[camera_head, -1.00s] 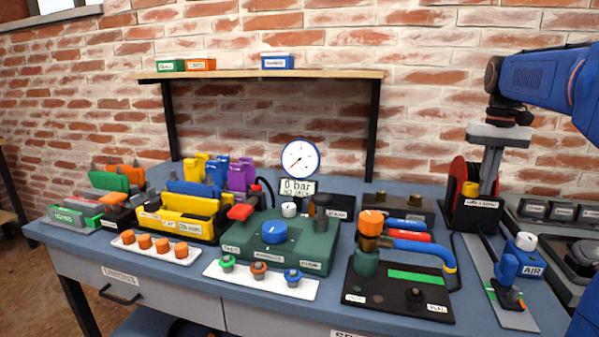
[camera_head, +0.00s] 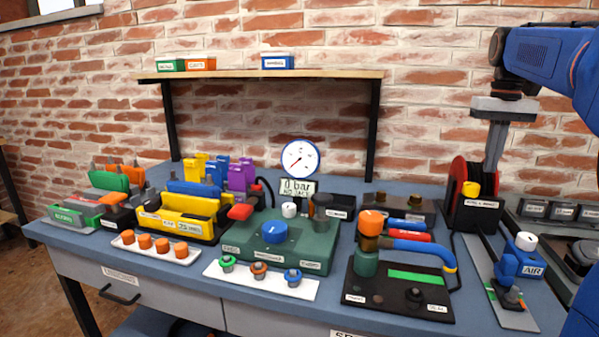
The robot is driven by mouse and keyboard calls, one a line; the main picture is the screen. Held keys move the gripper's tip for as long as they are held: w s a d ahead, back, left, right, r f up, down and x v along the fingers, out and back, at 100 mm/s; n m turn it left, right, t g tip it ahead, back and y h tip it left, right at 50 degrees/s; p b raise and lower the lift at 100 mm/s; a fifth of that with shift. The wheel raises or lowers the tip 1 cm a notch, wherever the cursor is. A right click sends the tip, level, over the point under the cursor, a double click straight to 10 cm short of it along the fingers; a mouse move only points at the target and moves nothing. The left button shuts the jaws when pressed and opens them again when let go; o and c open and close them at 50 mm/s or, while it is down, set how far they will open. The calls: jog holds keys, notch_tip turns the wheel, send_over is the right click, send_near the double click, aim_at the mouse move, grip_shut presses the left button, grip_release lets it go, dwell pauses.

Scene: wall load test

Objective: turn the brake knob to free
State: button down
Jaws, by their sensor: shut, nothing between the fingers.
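A black box with a red reel (camera_head: 458,171) stands at the right of the bench and has a small yellow knob (camera_head: 470,188) on it. The label on its front is too small to read, so I cannot confirm that this is the brake knob or how it is set. My gripper (camera_head: 490,172) points down just above and right of the yellow knob, its fingers together and empty. Its fingertips appear apart from the knob, partly in front of the box's far side. A blue knob (camera_head: 274,232) sits on a green box (camera_head: 310,245) at the middle.
A hose block with an orange knob (camera_head: 371,222) and a blue hose (camera_head: 420,250) stands left of the reel. A blue AIR valve (camera_head: 508,265) is at the right front. A round gauge (camera_head: 300,159) stands behind the green box, under a shelf (camera_head: 330,74).

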notch_tip(320, 180, down, 6)
jog(key=w+a, duration=0.1)
jog(key=a, duration=0.2)
jog(key=shift+w, duration=0.3)
dwell(0.4)
jog(key=shift+s+d, duration=0.35)
jog(key=shift+d, duration=0.55)
dwell(0.7)
jog(key=shift+d, duration=0.55)
dwell(0.3)
jog(key=shift+s, duration=0.2)
notch_tip(320, 180, up, 6)
jog(key=shift+s, duration=0.2)
dwell(0.7)
